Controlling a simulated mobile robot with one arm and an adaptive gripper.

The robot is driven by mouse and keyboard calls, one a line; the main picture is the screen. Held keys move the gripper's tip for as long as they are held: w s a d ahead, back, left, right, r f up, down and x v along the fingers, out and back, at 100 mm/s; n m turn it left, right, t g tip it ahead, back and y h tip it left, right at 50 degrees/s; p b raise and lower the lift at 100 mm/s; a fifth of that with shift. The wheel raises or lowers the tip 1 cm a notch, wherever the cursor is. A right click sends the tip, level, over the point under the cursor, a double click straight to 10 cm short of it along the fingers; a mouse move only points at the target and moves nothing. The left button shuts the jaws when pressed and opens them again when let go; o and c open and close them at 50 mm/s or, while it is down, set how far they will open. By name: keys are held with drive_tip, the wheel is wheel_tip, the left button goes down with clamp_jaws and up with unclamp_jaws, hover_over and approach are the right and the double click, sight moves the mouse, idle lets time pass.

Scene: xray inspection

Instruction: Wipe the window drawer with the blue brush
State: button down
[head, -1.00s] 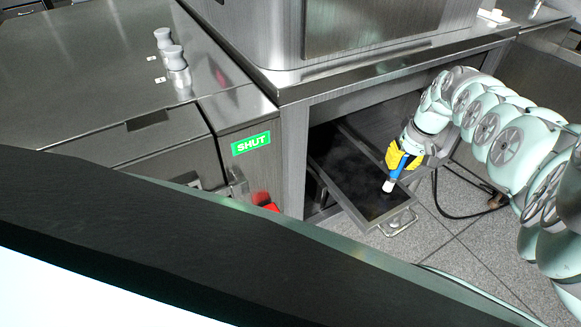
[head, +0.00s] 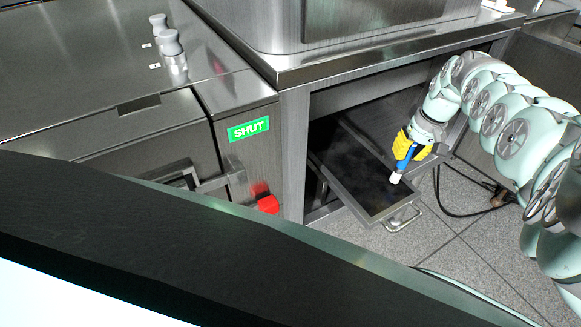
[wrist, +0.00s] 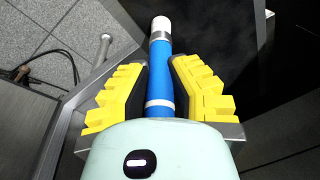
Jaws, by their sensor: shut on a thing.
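My gripper (head: 406,146) has yellow fingers and is shut on the blue brush (head: 405,158). The brush has a white tip that points down toward the open drawer (head: 345,187). In the wrist view, the blue brush (wrist: 160,75) lies between the yellow fingers (wrist: 158,85), with its white end out ahead. The drawer is a shallow metal tray with a dark, dusty-looking bottom, pulled out from under the steel cabinet. The white tip is over the drawer's right part, near its rim. I cannot tell whether it touches the bottom.
A green SHUT sign (head: 248,129) and a red part (head: 268,204) are on the cabinet left of the drawer. Two metal knobs (head: 174,55) stand on the steel top. A dark cable (head: 445,205) lies on the floor right of the drawer. A metal handle (head: 404,222) projects at the drawer's front.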

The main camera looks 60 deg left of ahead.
drive_tip(key=shift+r, duration=0.1)
idle(0.3)
wheel_tip(320, 180, up, 7)
drive_tip(key=p, duration=0.6)
